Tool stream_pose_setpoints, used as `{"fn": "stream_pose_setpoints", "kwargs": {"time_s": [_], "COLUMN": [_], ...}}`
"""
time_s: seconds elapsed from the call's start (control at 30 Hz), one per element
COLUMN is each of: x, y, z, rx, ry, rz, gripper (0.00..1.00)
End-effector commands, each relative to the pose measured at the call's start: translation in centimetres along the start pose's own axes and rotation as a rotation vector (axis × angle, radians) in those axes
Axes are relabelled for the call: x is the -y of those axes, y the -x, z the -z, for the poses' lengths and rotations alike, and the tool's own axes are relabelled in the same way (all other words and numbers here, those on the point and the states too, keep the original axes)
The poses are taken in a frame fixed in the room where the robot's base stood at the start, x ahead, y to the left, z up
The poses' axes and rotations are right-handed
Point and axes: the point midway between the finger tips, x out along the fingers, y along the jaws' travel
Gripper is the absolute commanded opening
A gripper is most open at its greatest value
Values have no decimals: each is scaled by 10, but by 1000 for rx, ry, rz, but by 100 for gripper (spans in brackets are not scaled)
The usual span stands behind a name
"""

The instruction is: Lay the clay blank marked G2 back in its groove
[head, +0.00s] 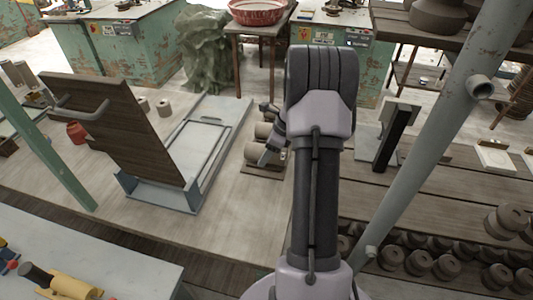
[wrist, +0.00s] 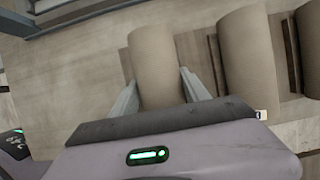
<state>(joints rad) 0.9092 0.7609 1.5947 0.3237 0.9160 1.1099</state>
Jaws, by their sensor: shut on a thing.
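In the wrist view, my gripper (wrist: 159,88) is shut on a tan clay blank (wrist: 153,50), with one finger along each side. No G2 mark shows on it. Two other blanks lie to its right: a near one (wrist: 245,58) and one cut by the picture edge (wrist: 311,45). Dark ridges (wrist: 213,65) stand between the blanks. In the head view, my gripper (head: 271,155) is low over the wooden grooved board (head: 262,172), partly hidden by my arm, beside clay blanks (head: 263,130). I cannot tell whether the held blank touches the board.
A grey metal frame (head: 205,150) with a raised dark wooden flap (head: 115,125) stands left of the board on the table. A black upright stand (head: 393,138) is to the right. A slanted grey pole (head: 430,130) crosses the right side. The table front (head: 230,225) is clear.

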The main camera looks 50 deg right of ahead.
Motion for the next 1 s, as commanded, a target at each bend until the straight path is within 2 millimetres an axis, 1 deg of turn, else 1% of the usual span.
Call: {"fn": "stream_pose_setpoints", "kwargs": {"time_s": [0.03,0.23,0.27,0.3,0.37,0.4,0.73,0.8,0.87,0.97,1.0], "x": [-3,-5,-5,-5,-5,-5,-6,-6,-6,-4,-4], "y": [-7,-9,-9,-9,-10,-10,-10,-7,3,33,48], "z": [4,6,6,6,7,7,7,7,6,4,3], "rx": [-6,-9,-9,-10,-10,-11,-12,-11,-11,-8,-8], "ry": [2,2,2,3,3,3,4,4,3,4,4], "rz": [-9,-13,-14,-14,-15,-15,-17,-17,-16,-9,-7], "gripper": [0,0,56,64,75,79,79,79,79,79,79]}}
